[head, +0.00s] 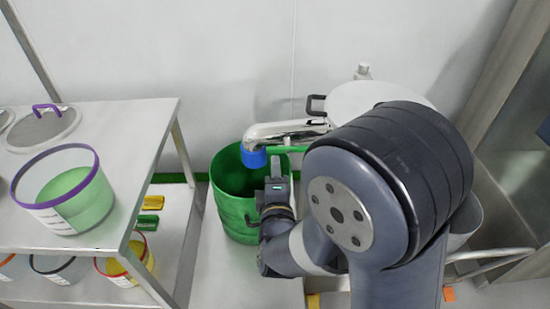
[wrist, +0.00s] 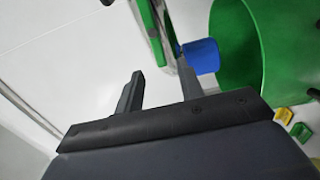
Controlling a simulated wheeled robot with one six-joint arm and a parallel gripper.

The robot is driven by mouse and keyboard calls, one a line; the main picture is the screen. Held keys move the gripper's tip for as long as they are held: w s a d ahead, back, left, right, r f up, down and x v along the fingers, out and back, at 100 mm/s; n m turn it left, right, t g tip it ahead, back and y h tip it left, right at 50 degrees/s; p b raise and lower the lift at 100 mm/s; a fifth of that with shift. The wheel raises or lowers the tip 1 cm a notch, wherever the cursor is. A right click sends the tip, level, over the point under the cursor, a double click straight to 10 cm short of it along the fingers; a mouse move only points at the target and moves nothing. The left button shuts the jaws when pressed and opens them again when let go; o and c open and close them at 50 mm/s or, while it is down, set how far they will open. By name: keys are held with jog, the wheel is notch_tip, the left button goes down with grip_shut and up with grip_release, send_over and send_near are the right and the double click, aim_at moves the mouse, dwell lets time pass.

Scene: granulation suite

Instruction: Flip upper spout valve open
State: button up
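A shiny metal spout (head: 285,131) with a blue end (head: 254,157) sticks out to the left from a white round vessel. A thin green bar (head: 288,149), which looks like the valve lever, lies along the spout's near side. In the wrist view the green bar (wrist: 152,35) is just beyond my fingertips, closer to the right finger, and the blue end (wrist: 201,56) is beside that finger. My gripper (wrist: 161,75) is open with nothing between its fingers. In the head view my gripper (head: 277,170) is just below the bar; contact cannot be told.
A green bin (head: 232,212) stands below the spout. The white vessel (head: 375,97) has a black handle (head: 316,104). A steel table (head: 130,125) at left holds a purple-rimmed tub (head: 62,190) and a lid (head: 43,128). A white wall is behind.

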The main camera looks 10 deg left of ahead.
aim_at(275, 152)
jog(key=v, duration=0.2)
jog(key=shift+s+d, duration=0.15)
jog(key=shift+s, duration=0.25)
jog(key=shift+w, duration=0.15)
jog(key=x, duration=1)
jog(key=shift+w, duration=0.4)
jog(key=shift+s+r, duration=0.1)
